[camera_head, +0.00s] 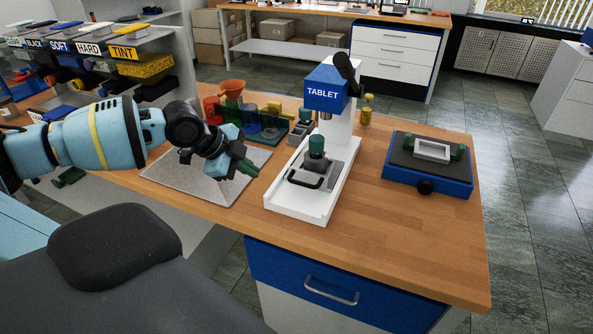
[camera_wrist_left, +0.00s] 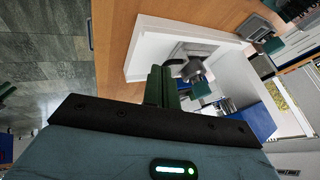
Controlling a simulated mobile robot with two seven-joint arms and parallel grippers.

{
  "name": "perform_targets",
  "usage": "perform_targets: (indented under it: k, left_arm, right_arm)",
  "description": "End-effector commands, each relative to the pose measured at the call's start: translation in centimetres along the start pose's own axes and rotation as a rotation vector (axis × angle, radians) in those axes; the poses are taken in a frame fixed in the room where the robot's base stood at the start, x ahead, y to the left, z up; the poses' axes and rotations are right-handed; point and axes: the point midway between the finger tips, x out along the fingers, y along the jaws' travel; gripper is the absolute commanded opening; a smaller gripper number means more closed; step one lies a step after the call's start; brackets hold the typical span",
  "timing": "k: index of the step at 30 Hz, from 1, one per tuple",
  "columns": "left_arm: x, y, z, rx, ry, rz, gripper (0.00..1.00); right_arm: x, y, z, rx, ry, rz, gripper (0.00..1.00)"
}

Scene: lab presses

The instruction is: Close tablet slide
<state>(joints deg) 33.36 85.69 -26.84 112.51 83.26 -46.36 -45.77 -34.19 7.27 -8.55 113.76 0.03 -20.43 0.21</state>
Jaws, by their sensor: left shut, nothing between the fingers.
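The tablet press (camera_head: 325,90) stands on the wooden bench, with a blue head marked TABLET on a white column and white base. Its grey slide (camera_head: 325,174) with a black front handle (camera_head: 305,180) sits on the white base, below and in front of the head. A dark green cylinder (camera_head: 317,150) stands on the slide. My left gripper (camera_head: 249,168) is shut and empty, left of the base and apart from the handle. In the left wrist view its green fingers (camera_wrist_left: 161,84) are together, with the white base (camera_wrist_left: 143,48) beyond them. My right gripper is not in view.
A grey mat (camera_head: 210,178) lies under my left gripper. Coloured containers (camera_head: 255,122) stand behind it. A blue device (camera_head: 428,165) with a black knob sits on the right. A small yellow bottle (camera_head: 366,110) stands behind the press. The bench front is clear.

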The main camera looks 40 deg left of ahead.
Motion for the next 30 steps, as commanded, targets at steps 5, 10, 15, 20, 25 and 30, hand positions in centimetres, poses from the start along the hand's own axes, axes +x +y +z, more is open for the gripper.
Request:
perform_targets:
  k: [5,10,15,20,25,30]
  left_arm:
    - [0.0,0.0,0.0,0.0,-0.001,0.0,0.0]
    - [0.7,0.0,0.1,-0.002,0.0,0.001,0.0]
    - [2.9,0.1,0.0,-0.002,0.002,0.003,0.0]
    - [5.5,0.1,-0.1,-0.003,0.003,0.002,0.0]
    - [8.6,0.0,0.0,-0.004,0.003,0.001,0.0]
    - [10.6,-1.2,-0.1,-0.003,0.001,-0.005,0.0]
  right_arm:
    - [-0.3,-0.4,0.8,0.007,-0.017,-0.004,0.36]
    - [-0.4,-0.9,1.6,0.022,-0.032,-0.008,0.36]
    - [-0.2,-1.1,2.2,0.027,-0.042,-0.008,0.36]
    - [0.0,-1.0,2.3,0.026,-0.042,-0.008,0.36]
    - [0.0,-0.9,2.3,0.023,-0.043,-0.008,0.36]
    - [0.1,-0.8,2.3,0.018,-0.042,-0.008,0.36]
